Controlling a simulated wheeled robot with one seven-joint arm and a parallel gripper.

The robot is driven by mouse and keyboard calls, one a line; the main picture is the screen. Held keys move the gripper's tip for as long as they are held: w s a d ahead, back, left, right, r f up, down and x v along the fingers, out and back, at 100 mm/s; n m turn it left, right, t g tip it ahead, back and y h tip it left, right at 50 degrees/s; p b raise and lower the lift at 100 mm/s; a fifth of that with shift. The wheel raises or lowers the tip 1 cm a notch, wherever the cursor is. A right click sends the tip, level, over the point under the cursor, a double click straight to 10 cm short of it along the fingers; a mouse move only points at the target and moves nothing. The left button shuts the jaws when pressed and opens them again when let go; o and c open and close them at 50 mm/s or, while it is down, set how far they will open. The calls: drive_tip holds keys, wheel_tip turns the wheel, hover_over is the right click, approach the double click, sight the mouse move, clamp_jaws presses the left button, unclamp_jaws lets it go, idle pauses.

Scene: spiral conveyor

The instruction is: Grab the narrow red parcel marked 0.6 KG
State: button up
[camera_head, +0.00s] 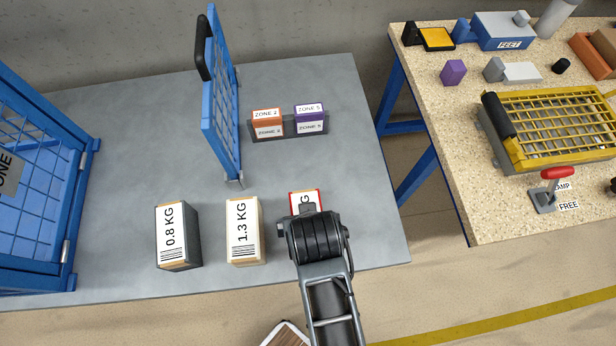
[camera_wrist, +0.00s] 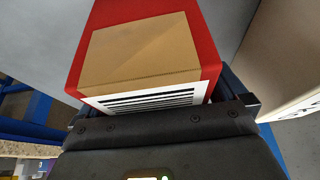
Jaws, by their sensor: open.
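The red parcel (camera_head: 304,194) stands at the front right of the grey table in the head view, mostly hidden behind my gripper (camera_head: 307,210). Only its white label with a red border and part of a "G" show, so its weight cannot be read. In the wrist view the red parcel (camera_wrist: 205,50) fills the upper middle, with a tan patch and a barcode edge facing me. My gripper (camera_wrist: 160,112) is open there, its dark jaw parts at both sides of the parcel's near end. Whether they touch it cannot be told.
A 1.3 KG parcel (camera_head: 243,232) stands close left of the red one, and a dark 0.8 KG parcel (camera_head: 178,236) farther left. A blue mesh gate (camera_head: 222,110) stands upright behind them. A zone block holder (camera_head: 289,130) sits behind. A blue cage (camera_head: 40,190) is at left.

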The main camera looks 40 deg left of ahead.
drive_tip(key=c, duration=1.5)
drive_tip(key=shift+c, duration=0.3)
drive_tip(key=shift+r, duration=0.1)
